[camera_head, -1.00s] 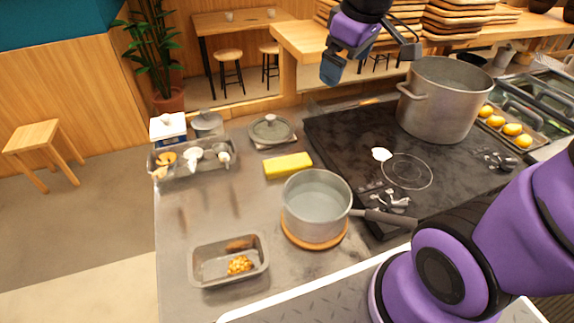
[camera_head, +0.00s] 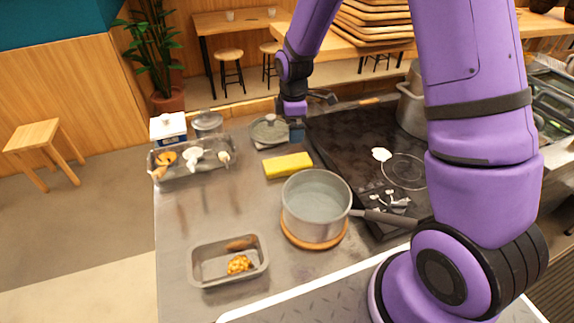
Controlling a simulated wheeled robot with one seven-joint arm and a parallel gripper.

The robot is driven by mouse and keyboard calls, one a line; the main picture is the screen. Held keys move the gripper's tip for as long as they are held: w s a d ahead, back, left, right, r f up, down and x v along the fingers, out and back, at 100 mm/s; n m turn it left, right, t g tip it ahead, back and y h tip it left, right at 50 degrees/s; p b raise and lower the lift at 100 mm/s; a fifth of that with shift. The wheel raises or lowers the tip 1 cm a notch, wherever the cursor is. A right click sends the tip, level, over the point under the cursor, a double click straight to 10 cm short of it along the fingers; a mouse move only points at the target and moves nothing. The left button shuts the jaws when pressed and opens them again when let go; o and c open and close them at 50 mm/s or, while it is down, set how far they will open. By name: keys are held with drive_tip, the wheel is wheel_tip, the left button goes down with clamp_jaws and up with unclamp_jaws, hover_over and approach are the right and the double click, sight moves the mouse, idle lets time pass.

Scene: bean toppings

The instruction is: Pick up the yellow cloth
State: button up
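The yellow cloth (camera_head: 287,165) lies flat on the grey counter, between the lidded grey dish and the saucepan. It looks like a folded rectangular block. My gripper (camera_head: 312,118) is above and behind the cloth, slightly to its right, near the left edge of the black stove. It is apart from the cloth. Its two fingers stand well apart and nothing shows between them.
A saucepan (camera_head: 316,203) on a wooden trivet stands just in front of the cloth, its handle pointing right. A grey lid (camera_head: 268,131) is behind it. A metal tray (camera_head: 205,264) holds food. The left counter middle is clear.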

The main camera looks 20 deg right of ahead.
sight(287, 161)
drive_tip(key=shift+n, duration=0.6)
drive_tip(key=f, duration=0.9)
drive_tip(key=shift+w+a+f, duration=0.3)
drive_tip(key=shift+w, duration=0.05)
drive_tip(key=shift+a+f, duration=0.15)
drive_tip(key=shift+f, duration=1.15)
drive_tip(key=shift+a+f, duration=0.15)
drive_tip(key=shift+f, duration=1.15)
drive_tip(key=c, duration=1)
